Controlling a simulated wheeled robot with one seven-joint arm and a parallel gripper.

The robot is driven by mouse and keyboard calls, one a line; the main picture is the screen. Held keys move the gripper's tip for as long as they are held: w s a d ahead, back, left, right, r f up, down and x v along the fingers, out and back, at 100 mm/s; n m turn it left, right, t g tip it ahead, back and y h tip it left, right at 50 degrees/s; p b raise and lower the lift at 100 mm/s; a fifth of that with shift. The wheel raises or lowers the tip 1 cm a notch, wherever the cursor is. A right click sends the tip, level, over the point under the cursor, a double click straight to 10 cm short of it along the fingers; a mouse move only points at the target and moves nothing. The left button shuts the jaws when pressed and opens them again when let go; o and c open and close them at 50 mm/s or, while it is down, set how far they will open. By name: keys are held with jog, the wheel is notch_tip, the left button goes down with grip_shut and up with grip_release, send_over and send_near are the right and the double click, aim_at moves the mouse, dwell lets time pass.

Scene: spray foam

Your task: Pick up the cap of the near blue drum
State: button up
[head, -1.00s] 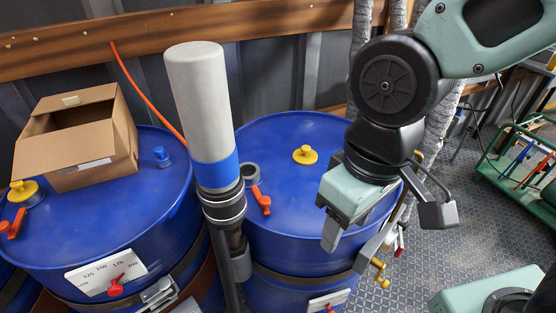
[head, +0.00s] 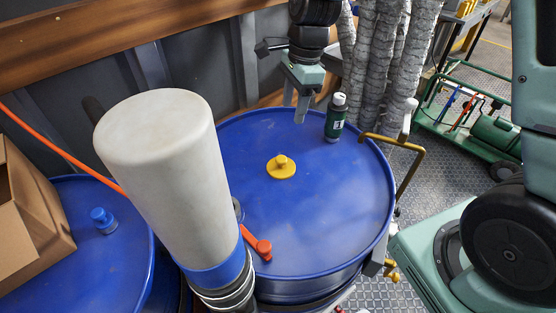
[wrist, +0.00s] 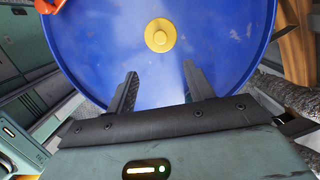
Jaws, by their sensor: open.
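The near blue drum (head: 330,215) stands upright, and its blue top also shows in the wrist view (wrist: 225,45). Its yellow cap (head: 281,168) sits on the lid, left of the middle. In the wrist view the yellow cap (wrist: 160,35) is ahead of the fingertips, roughly centred between them. My gripper (head: 303,108) is over the far rim of the drum, beyond the cap and apart from it. In the wrist view my gripper (wrist: 160,82) has its two dark fingers spread wide with nothing between them.
A dark green bottle with a white top (head: 336,118) stands on the lid near the far right rim. A tall white cylinder with a blue band (head: 160,165) rises at the left. An orange-red handle (head: 258,244) lies at the lid's left edge. Wrapped pipes (head: 385,65) stand behind.

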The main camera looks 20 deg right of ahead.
jog(key=p, duration=0.2)
send_over(281, 158)
jog(key=d, duration=0.1)
notch_tip(281, 158, down, 10)
jog(key=shift+s+d+f, duration=0.1)
jog(key=shift+s+f, duration=0.05)
jog(key=shift+f, duration=0.05)
jog(key=shift+a+f+p, duration=0.25)
jog(key=shift+f+p, duration=0.25)
jog(key=shift+f, duration=0.8)
jog(key=shift+a+f+p, duration=0.25)
jog(key=shift+f+p, duration=0.2)
jog(key=shift+f, duration=0.8)
jog(key=c, duration=1)
